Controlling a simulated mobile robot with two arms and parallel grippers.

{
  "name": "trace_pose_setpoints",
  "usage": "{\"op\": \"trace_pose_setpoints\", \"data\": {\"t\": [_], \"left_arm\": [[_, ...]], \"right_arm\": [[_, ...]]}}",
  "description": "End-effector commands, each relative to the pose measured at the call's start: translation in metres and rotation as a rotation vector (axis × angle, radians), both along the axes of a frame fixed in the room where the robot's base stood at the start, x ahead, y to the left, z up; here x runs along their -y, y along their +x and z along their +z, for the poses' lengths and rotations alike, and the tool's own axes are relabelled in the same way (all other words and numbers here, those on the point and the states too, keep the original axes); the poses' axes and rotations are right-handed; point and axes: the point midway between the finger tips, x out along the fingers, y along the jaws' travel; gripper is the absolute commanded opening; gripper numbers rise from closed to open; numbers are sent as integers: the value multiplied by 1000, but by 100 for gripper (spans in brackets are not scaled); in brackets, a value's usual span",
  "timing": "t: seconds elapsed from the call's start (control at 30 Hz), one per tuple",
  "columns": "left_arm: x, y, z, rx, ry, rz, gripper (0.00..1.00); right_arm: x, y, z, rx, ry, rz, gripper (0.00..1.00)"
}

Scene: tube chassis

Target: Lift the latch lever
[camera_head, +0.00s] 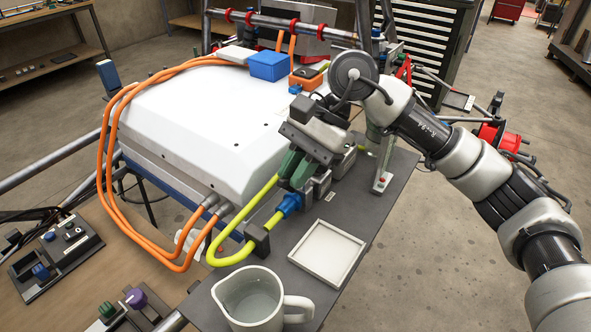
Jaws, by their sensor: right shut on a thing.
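My right gripper (297,172), with green fingers, reaches down from the upper right to a small grey latch block (322,185) on the dark plate. It is shut on a part there, which I take to be the latch lever; the fingers hide most of it, and I cannot tell its angle. A yellow-green cable (238,256) with a blue connector (289,203) runs beside the block. My left gripper is not in view.
A white box (200,125) with orange cables (107,170) stands to the left. A grey mug (250,300) and an empty square tray (327,252) are in front. A small upright fixture (382,180) stands to the right.

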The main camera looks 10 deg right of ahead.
Motion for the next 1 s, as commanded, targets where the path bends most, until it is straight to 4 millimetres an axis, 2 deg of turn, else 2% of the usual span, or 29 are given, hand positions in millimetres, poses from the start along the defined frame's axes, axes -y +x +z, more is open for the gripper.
{"op": "trace_pose_setpoints", "data": {"t": [0.07,0.1,0.27,0.53,0.63,1.0], "left_arm": [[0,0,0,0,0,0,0],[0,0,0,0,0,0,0],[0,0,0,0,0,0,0],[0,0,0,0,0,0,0],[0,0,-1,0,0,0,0],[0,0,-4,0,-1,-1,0]], "right_arm": [[0,0,1,2,0,-1,0],[0,0,1,2,0,-1,17],[0,0,0,2,0,-1,39],[1,1,1,2,-1,-1,39],[4,3,7,3,0,-2,39],[42,21,63,4,0,-4,39]]}}
